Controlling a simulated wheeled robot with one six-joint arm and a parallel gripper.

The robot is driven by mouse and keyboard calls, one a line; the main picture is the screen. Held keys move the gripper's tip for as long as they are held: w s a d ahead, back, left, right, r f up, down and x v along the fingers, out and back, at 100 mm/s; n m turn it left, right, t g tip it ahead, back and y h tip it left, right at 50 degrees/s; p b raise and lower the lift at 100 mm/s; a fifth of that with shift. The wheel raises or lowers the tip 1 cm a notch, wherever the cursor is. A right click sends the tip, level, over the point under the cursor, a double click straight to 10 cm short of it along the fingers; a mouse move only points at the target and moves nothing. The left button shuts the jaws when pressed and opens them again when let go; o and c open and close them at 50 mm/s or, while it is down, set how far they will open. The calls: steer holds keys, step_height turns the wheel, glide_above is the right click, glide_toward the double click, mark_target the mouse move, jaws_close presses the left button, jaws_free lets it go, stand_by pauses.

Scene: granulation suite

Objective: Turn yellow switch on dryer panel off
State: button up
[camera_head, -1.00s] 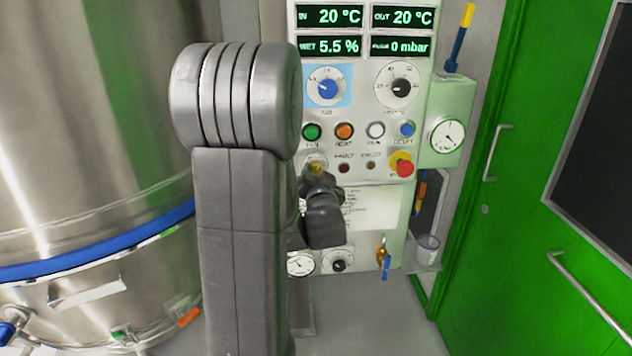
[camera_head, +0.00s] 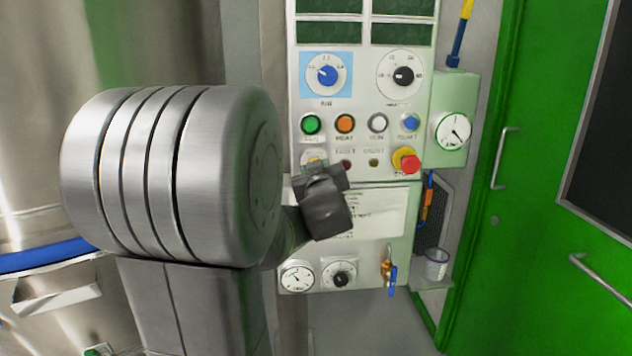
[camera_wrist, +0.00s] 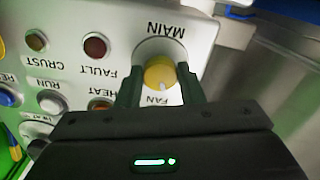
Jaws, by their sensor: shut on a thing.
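The dryer panel (camera_head: 365,120) is a pale upright panel with knobs, buttons and dark displays. The yellow switch (camera_wrist: 160,73) is a round yellow knob on a light round plate under the label MAIN in the wrist view. In the head view only a small part of the switch (camera_head: 313,156) shows above my gripper. My gripper (camera_wrist: 160,88) is shut on the yellow switch, one dark finger on each side. A small pale mark on the knob faces the gripper body. My gripper in the head view (camera_head: 318,168) hides most of the switch.
A red stop button on yellow (camera_head: 405,160) stands right of the switch. Green (camera_head: 311,124) and orange (camera_head: 345,123) buttons sit above it. A steel vessel (camera_head: 35,150) stands left, a green door (camera_head: 540,230) right. A blue-handled valve (camera_head: 391,272) sticks out below.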

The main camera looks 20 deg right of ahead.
steer(key=shift+n+b, duration=0.45)
steer(key=shift+n, duration=0.15)
steer(key=o, duration=1)
steer(key=p+v, duration=0.1)
steer(key=v, duration=1.3)
steer(key=shift+w+d, duration=0.1)
